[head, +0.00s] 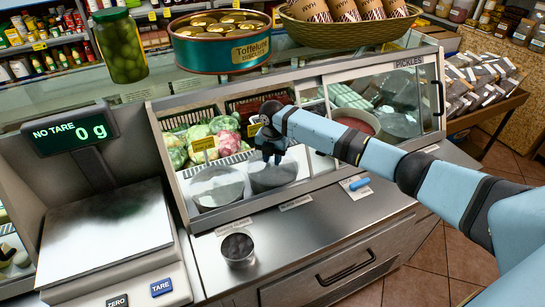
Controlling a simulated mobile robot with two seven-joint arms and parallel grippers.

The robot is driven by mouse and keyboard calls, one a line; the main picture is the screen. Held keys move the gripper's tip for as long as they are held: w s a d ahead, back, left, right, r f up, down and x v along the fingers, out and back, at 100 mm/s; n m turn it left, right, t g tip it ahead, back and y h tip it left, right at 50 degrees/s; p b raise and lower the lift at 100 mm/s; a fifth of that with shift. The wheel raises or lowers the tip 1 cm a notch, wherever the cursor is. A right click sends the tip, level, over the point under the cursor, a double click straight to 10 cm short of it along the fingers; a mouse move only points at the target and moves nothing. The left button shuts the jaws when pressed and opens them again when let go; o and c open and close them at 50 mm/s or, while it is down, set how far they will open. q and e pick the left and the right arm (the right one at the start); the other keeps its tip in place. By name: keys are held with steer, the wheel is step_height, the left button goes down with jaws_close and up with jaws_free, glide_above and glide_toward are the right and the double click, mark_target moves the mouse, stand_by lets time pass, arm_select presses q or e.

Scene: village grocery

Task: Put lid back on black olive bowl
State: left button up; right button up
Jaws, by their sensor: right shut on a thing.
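My right gripper (271,155) reaches in from the right over the open front of the pickle case. It points down and is shut on a grey round lid (273,176), by its top. The lid is at the mouth of the right one of two round bowls in the case. I cannot tell whether it rests on the rim or is held just above it. The left bowl (217,188) also looks grey and covered. The contents of both bowls are hidden, so I cannot tell olives by sight. My left gripper is not in view.
A metal cup (238,248) stands on the steel counter (300,232) in front of the case. A scale (105,235) is at left. A green jar (120,45), a round tin (221,48) and a basket (345,32) stand on top. Vegetables (205,140) lie behind the bowls.

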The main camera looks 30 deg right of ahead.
arm_select(q)
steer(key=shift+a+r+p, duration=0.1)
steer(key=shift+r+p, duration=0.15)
steer(key=shift+p, duration=0.05)
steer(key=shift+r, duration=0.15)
stand_by(0.5)
arm_select(e)
steer(key=o, duration=1.5)
steer(key=shift+r, duration=0.15)
steer(key=shift+r+p, duration=0.6)
steer(key=shift+p, duration=0.25)
steer(key=shift+r+p, duration=2.75)
steer(key=shift+r, duration=0.05)
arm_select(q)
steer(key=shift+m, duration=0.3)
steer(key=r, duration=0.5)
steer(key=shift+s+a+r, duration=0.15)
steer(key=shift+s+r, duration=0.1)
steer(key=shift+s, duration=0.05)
